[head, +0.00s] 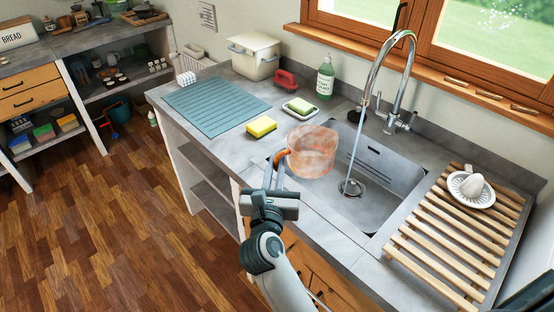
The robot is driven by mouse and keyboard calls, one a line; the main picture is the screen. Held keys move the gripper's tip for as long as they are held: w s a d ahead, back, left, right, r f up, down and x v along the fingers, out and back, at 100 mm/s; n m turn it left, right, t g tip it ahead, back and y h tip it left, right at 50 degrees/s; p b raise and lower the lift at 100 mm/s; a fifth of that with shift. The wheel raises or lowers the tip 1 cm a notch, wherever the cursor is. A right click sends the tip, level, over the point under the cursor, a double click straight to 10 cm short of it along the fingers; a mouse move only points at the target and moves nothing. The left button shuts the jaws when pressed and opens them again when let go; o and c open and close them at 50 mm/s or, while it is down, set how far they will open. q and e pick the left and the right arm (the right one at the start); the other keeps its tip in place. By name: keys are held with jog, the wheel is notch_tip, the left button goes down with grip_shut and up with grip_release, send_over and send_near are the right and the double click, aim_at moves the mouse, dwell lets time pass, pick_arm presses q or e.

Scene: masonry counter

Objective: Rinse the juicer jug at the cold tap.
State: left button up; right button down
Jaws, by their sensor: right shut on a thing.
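The juicer jug (313,151) is a cloudy orange-brown vessel with an orange handle on its left side. It is over the left edge of the sink basin (385,190). My right gripper (276,172) is shut on the jug at its handle side. The tap (402,75) is a tall curved chrome spout behind the basin. A thin stream of water (357,150) falls from it towards the drain. The stream passes to the right of the jug, apart from it. The jug's inside cannot be made out clearly. My left gripper is not in view.
A wooden slatted rack (440,245) right of the basin holds a white juicer part (471,189). A yellow sponge (262,126), a soap dish (300,108) and a green bottle (325,78) stand left of and behind the sink. A blue-grey mat (215,104) lies further left.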

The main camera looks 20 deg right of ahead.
aim_at(317, 146)
jog(key=shift+s+r, duration=0.1)
jog(key=shift+s, duration=0.05)
jog(key=shift+d, duration=0.1)
jog(key=shift+w+d+f+b, duration=0.15)
jog(key=shift+w+d+f, duration=0.3)
jog(key=shift+d, duration=1.15)
jog(key=shift+w+d+f+b, duration=0.2)
jog(key=shift+w+d, duration=0.3)
jog(key=shift+d, duration=1.1)
jog(key=shift+w+d+f+b, duration=0.1)
jog(key=shift+w+d+f, duration=0.35)
jog(key=shift+d, duration=1.15)
jog(key=shift+w+d+f+p, duration=0.1)
jog(key=shift+w+d, duration=0.1)
jog(key=shift+d, duration=0.4)
jog(key=shift+w+d+f+p, duration=0.1)
jog(key=shift+w+d, duration=0.1)
jog(key=shift+d, duration=0.4)
jog(key=shift+w+d+f+p, duration=0.1)
jog(key=shift+w+d, duration=0.1)
jog(key=shift+d, duration=0.4)
jog(key=shift+s, duration=0.2)
jog(key=shift+s+d+p, duration=0.15)
jog(key=shift+s+p, duration=0.15)
jog(key=shift+s, duration=0.1)
jog(key=shift+w, duration=0.6)
